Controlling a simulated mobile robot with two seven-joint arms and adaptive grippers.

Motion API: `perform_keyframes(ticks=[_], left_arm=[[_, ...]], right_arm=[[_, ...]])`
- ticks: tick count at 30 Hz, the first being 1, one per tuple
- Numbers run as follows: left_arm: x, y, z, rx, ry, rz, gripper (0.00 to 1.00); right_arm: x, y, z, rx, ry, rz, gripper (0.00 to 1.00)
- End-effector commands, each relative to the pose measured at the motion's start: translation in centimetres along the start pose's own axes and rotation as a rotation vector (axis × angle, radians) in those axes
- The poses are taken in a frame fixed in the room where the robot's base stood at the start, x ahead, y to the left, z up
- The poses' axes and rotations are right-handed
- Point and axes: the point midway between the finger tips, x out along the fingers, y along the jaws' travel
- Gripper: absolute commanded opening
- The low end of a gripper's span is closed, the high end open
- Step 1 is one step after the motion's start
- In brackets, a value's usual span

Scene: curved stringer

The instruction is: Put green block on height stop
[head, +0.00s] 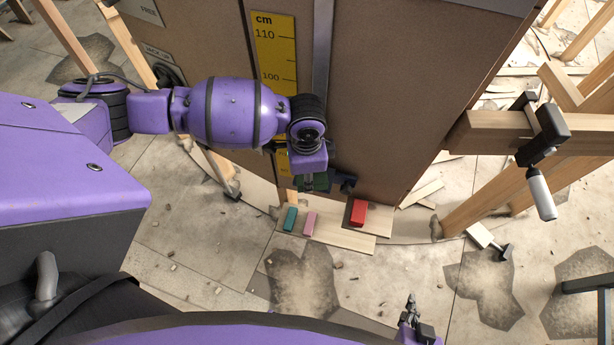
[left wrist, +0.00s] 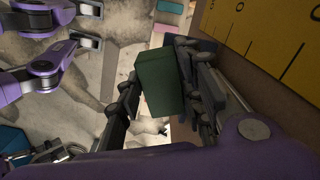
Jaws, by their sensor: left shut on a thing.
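The dark green block (left wrist: 155,82) is between the dark fingers of my left gripper (left wrist: 160,105) in the left wrist view. In the head view, my left gripper (head: 318,180) holds the green block (head: 316,183) low in front of the brown panel, by the lower end of the yellow ruler. A dark piece (head: 344,182) is just right of the gripper, below the grey rail; I cannot tell whether it is the height stop or a finger. My right gripper (head: 414,316) is near the bottom edge of the head view, small and partly cut off; its opening is unclear.
A teal block (head: 290,219), a pink block (head: 310,223) and a red block (head: 358,212) lie on thin boards (head: 340,238) on the floor. The brown panel (head: 385,90) stands close behind my left gripper. A clamp (head: 543,140) grips a beam at right.

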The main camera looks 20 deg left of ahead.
Motion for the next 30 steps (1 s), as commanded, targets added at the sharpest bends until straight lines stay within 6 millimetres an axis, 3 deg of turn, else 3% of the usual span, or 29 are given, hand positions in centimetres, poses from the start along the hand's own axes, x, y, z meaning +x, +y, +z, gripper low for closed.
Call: perform_keyframes(ticks=[3, 14, 15, 18, 30], left_arm=[[1.38, 0.07, -0.01, 0.0, 0.0, 0.002, 0.08], [1.67, 0.04, -0.01, 0.0, 0.0, 0.0, 0.08], [1.64, 0.01, -0.01, 0.0, 0.0, 0.0, 0.38], [1.63, 0.02, 0.0, 0.0, 0.0, 0.0, 0.52], [1.07, -0.01, -0.01, 0.0, 0.001, -0.001, 0.53]], right_arm=[[0.05, 0.09, 0.41, -0.003, -0.005, 0.001, 0.0], [-0.03, 0.32, 0.27, -0.011, -0.003, 0.001, 0.0], [-0.03, 0.34, 0.26, -0.011, -0.003, 0.001, 0.0], [-0.03, 0.36, 0.27, -0.012, -0.003, 0.001, 0.0], [-0.05, 0.34, 0.18, -0.011, -0.002, 0.001, 0.0]])
